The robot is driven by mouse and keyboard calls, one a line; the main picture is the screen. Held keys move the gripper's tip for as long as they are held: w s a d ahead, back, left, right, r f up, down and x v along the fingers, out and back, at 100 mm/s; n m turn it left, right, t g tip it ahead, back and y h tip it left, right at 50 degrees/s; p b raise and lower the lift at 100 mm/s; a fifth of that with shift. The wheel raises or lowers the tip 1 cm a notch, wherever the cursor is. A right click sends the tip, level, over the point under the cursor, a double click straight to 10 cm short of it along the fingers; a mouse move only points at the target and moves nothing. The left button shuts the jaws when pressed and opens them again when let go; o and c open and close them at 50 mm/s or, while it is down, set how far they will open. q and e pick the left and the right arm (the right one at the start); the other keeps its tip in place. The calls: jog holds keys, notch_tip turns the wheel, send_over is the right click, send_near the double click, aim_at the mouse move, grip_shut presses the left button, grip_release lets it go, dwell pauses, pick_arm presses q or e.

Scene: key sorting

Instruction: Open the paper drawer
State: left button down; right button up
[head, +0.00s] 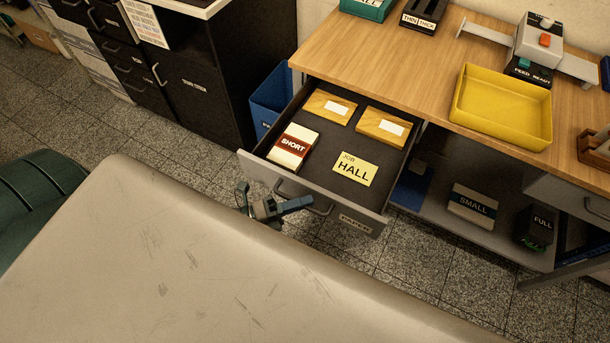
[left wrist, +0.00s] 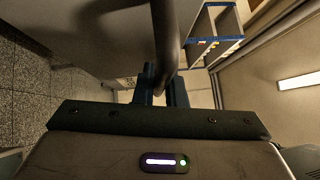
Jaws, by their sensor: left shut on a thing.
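The paper drawer (head: 338,140) stands pulled out from under the wooden desk in the head view, with its inside exposed. A label on its grey front reads PAPER. My left gripper (head: 306,202) is at the front and shut on the drawer handle (head: 326,207). In the left wrist view, the dark curved handle (left wrist: 165,42) runs down between the fingers of my left gripper (left wrist: 164,85). Inside the drawer lie a SHORT pack (head: 293,146), a yellow JOB HALL card (head: 355,169) and two tan packets with white labels. My right gripper is out of view.
A yellow tray (head: 505,105) and a grey device (head: 540,40) are on the desk (head: 400,60). A blue bin (head: 270,98) stands left of the drawer, near a black cabinet. SMALL (head: 472,205) and FULL packs sit on the lower shelf.

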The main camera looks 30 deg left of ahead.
pick_arm(q)
jog(key=c, duration=1.8)
grip_release()
jog(key=shift+o, duration=0.2)
